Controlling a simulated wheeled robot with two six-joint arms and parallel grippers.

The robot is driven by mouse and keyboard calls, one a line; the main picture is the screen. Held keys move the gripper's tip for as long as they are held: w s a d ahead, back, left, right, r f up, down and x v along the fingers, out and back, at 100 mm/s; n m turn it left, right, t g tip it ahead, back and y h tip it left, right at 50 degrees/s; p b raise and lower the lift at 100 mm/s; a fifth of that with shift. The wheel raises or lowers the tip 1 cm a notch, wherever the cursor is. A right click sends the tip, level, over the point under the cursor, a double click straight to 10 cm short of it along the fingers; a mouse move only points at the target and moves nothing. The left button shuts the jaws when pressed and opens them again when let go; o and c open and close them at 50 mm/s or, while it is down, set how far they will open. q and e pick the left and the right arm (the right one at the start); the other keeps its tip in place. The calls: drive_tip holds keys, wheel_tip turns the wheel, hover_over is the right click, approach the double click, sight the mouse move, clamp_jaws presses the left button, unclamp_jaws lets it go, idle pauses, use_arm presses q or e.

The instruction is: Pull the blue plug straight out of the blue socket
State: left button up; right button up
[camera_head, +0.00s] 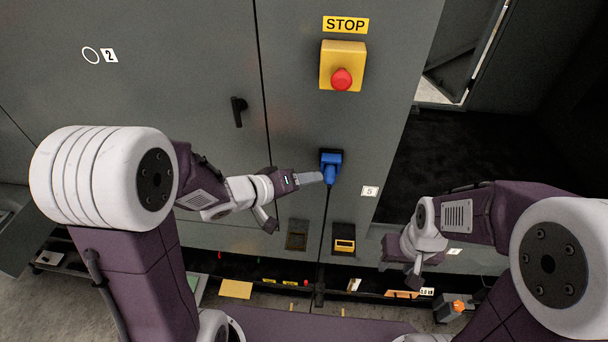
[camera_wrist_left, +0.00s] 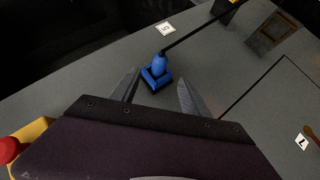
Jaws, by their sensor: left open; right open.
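The blue plug (camera_head: 329,174) sits in the blue socket (camera_head: 331,156) on the grey cabinet front, with a black cable hanging from it. In the left wrist view the plug (camera_wrist_left: 160,61) and the socket (camera_wrist_left: 155,79) lie just beyond the fingertips. My left gripper (camera_head: 318,178) is just left of the plug in the head view. In the wrist view its two fingers (camera_wrist_left: 158,82) are spread apart and hold nothing; I cannot tell how far they are from the plug in depth. My right gripper (camera_head: 413,280) hangs low at the right, away from the plug, open.
A yellow box (camera_head: 343,65) with a red stop button is above the socket. A black door handle (camera_head: 238,112) is at upper left. A yellow-framed black fitting (camera_head: 344,245) and a dark square fitting (camera_head: 297,240) are below. A dark opening is at right.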

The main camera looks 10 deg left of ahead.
sight(326, 180)
use_arm(q)
drive_tip(key=b+x, duration=0.1)
drive_tip(key=x, duration=0.8)
drive_tip(key=shift+w, duration=0.15)
drive_tip(key=shift+w+d+f, duration=0.15)
drive_tip(key=shift+w+d, duration=0.05)
drive_tip(key=shift+w, duration=0.05)
drive_tip(key=shift+s, duration=0.15)
drive_tip(key=shift+w+d+f, duration=0.1)
drive_tip(key=shift+w+d, duration=0.05)
drive_tip(key=shift+w, duration=0.1)
drive_tip(key=shift+c, duration=0.9)
clamp_jaws()
drive_tip(key=shift+s, duration=0.1)
use_arm(e)
drive_tip(key=shift+w+d+f, duration=0.2)
drive_tip(key=shift+w+f, duration=0.1)
drive_tip(key=shift+f, duration=0.15)
drive_tip(key=shift+w+d+f, duration=0.15)
drive_tip(key=shift+w+f, duration=0.1)
drive_tip(key=shift+f, duration=0.15)
use_arm(q)
drive_tip(key=shift+s, duration=0.35)
drive_tip(key=shift+s+b, duration=0.5)
drive_tip(key=shift+s, duration=2.1)
use_arm(e)
drive_tip(key=shift+f, duration=0.5)
